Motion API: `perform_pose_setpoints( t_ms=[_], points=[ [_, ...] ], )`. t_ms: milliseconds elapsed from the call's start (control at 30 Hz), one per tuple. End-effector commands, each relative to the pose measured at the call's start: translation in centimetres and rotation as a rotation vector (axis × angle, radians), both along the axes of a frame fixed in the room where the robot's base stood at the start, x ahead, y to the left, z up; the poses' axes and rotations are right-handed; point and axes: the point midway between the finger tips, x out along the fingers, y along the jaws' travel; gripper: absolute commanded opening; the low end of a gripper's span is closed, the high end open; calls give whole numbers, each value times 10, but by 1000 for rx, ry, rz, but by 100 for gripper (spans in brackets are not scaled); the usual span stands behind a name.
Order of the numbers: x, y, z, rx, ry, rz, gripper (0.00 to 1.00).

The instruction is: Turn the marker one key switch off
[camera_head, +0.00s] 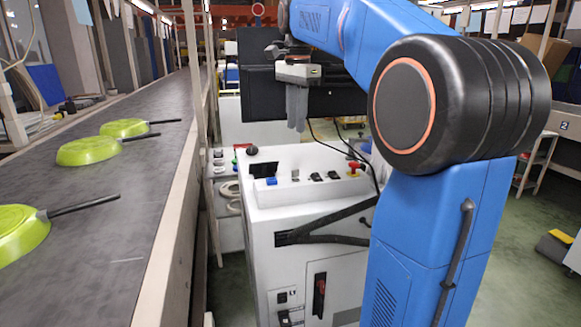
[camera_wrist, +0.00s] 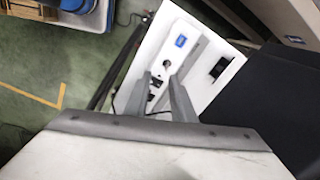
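The white console (camera_head: 290,217) stands right of the conveyor, with a sloped control panel on top. The panel carries a blue button (camera_head: 271,181), a small grey part (camera_head: 295,174), black switches (camera_head: 325,176) and a red knob (camera_head: 354,168). I cannot tell which is the marker one key switch, nor its position. My gripper (camera_head: 297,128) hangs fingers-down above the panel, apart from it. In the wrist view my gripper (camera_wrist: 160,80) is open and empty, its two grey fingers apart over the panel. The blue button (camera_wrist: 180,41) shows beyond the fingertips; the fingers partly hide the panel.
The conveyor (camera_head: 120,220) on the left carries green pans (camera_head: 88,150) with dark handles. A black ball-like part (camera_head: 252,150) rises at the console's back left. A dark panel (camera_head: 260,80) stands behind my gripper.

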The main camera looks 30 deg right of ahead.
Motion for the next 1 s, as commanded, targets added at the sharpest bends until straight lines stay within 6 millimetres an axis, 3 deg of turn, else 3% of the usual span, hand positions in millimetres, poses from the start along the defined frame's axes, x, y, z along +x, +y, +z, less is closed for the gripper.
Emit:
perform_pose_setpoints(
  t_ms=[33,200,467,1000],
  points=[
    [11,-9,4,5,11,-49,23],
    [27,-24,15,15,38,-165,23],
    [32,-29,11,18,48,-206,23],
    [31,-28,-77,19,50,-203,23]
  ],
)
